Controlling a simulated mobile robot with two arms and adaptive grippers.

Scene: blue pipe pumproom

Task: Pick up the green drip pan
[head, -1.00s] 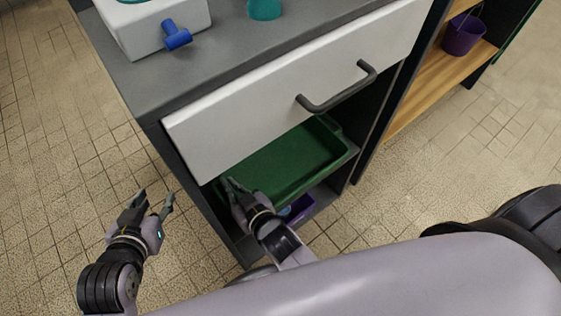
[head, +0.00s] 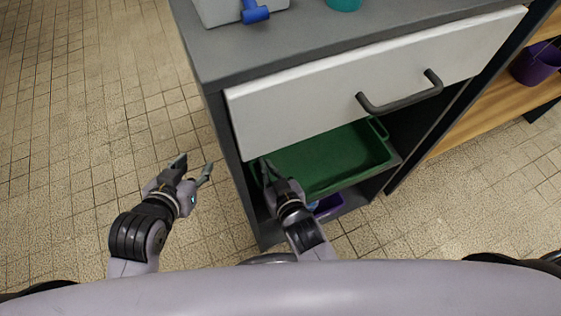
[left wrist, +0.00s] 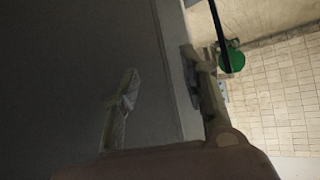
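The green drip pan (head: 325,165) lies on a shelf inside the grey cabinet, below the white drawer. Its left and rear parts are partly hidden by the drawer and my right gripper. My right gripper (head: 265,168) is at the pan's near left corner, its fingers over or against the rim. I cannot tell if they grip it. My left gripper (head: 196,163) is open and empty, outside the cabinet to its left. Its spread fingers also show in the left wrist view (left wrist: 165,90), in front of a dark grey panel.
The white drawer (head: 350,85) with a dark handle (head: 402,100) overhangs the pan. A purple object (head: 328,207) sits on the shelf below. On the cabinet top (head: 300,38) are a blue-handled white item and a teal object. Tiled floor (head: 90,120) is clear at left.

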